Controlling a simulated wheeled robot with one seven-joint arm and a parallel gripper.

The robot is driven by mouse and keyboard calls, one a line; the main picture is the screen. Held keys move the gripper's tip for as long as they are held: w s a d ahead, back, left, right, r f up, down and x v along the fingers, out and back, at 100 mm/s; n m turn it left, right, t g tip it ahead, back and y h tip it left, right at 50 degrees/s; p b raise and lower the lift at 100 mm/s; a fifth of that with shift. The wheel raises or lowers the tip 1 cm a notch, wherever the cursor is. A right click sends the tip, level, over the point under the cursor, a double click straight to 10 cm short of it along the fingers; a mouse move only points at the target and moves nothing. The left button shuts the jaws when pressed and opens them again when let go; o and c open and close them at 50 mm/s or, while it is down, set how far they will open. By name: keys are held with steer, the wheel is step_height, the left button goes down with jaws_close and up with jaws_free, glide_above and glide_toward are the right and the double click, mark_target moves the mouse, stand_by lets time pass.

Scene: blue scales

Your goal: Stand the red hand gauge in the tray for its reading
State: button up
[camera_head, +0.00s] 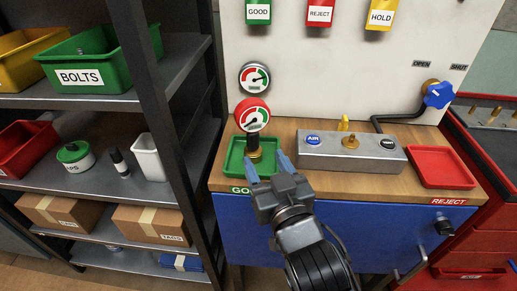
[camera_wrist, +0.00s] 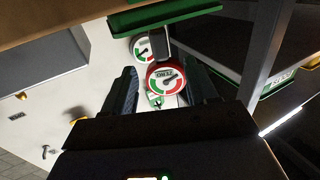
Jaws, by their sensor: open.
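The red hand gauge (camera_head: 252,115) stands upright in the green tray (camera_head: 231,166) at the left end of the wooden bench. It has a round dial, a black grip and a brass foot. My gripper (camera_head: 267,164) is open just in front of the gauge, its blue fingers at the tray's front edge. In the wrist view the gauge's dial (camera_wrist: 165,78) shows between the two spread fingers (camera_wrist: 163,90), with the tray (camera_wrist: 165,20) at the top. No finger clearly touches the gauge, and its foot is partly hidden.
A similar gauge (camera_head: 254,77) is on the white panel behind. A grey valve block (camera_head: 350,152) with AIR and VENT buttons stands right of the tray. A red REJECT tray (camera_head: 441,167) is at the right. A dark shelf post (camera_head: 160,110) rises close on the left.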

steer(key=shift+v, duration=1.15)
stand_by(0.4)
